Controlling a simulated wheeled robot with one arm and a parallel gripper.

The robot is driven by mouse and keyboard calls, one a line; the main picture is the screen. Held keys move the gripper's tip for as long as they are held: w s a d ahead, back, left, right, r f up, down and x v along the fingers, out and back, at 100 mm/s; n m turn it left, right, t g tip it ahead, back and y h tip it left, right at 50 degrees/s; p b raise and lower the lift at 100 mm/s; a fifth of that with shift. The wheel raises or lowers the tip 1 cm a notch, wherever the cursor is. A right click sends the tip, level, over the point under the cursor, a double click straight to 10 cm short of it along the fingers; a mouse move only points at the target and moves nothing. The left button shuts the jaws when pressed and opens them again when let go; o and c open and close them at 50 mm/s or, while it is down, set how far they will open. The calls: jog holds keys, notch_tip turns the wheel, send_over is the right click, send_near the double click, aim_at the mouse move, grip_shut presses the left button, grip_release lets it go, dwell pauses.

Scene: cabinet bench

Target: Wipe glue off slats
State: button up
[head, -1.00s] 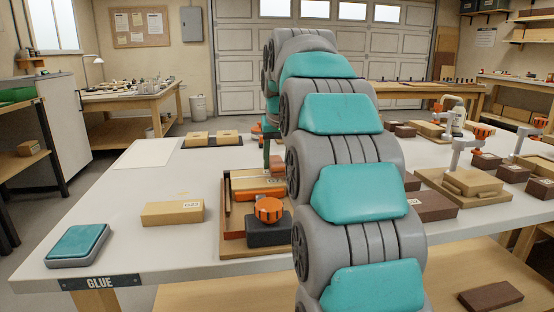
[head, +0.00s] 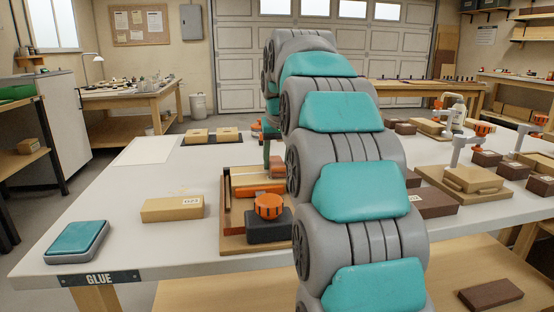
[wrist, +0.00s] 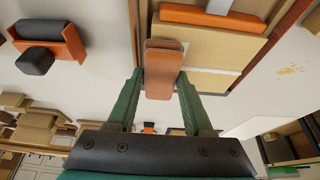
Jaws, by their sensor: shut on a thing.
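My gripper (wrist: 161,76) has green fingers shut on a brown-orange block (wrist: 164,62) with rounded ends, in the wrist view. The block is over the edge of the wooden jig (wrist: 143,20) and its pale slats (wrist: 205,48); I cannot tell whether it touches them. In the head view, the jig (head: 226,222) lies on the bench left of my arm, and the block (head: 277,168) shows at its far side. My arm hides the jig's right side. Glue on the slats cannot be made out. Small yellow smears (wrist: 290,70) lie on the bench beside the jig.
An orange-topped clamp (head: 268,207) with a dark base stands at the jig's near end. A beige block (head: 173,208) and a teal pad (head: 77,240) lie to the left. Brown blocks (head: 436,204) and clamps crowd the right. The left bench surface is mostly clear.

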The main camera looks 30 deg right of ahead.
aim_at(242, 174)
jog(key=shift+f, duration=0.2)
jog(key=shift+w+a+r, duration=0.1)
jog(key=shift+w+a, duration=0.05)
jog(key=shift+a, duration=0.35)
jog(key=shift+w+a, duration=0.15)
jog(key=shift+a, duration=0.35)
jog(key=shift+a, duration=0.15)
jog(key=shift+w+a, duration=0.3)
jog(key=shift+a, duration=0.65)
jog(key=shift+a, duration=0.1)
jog(key=shift+w+a+f, duration=0.1)
jog(key=shift+w+a, duration=0.05)
jog(key=shift+a, duration=0.3)
jog(key=shift+w+a+f, duration=0.1)
jog(key=shift+a, duration=0.35)
jog(key=shift+w+a+r+p, duration=0.1)
jog(key=shift+w+a+p, duration=0.1)
jog(key=shift+a, duration=0.35)
jog(key=shift+w+a+p, duration=0.1)
jog(key=shift+w+a, duration=0.05)
jog(key=shift+a, duration=0.35)
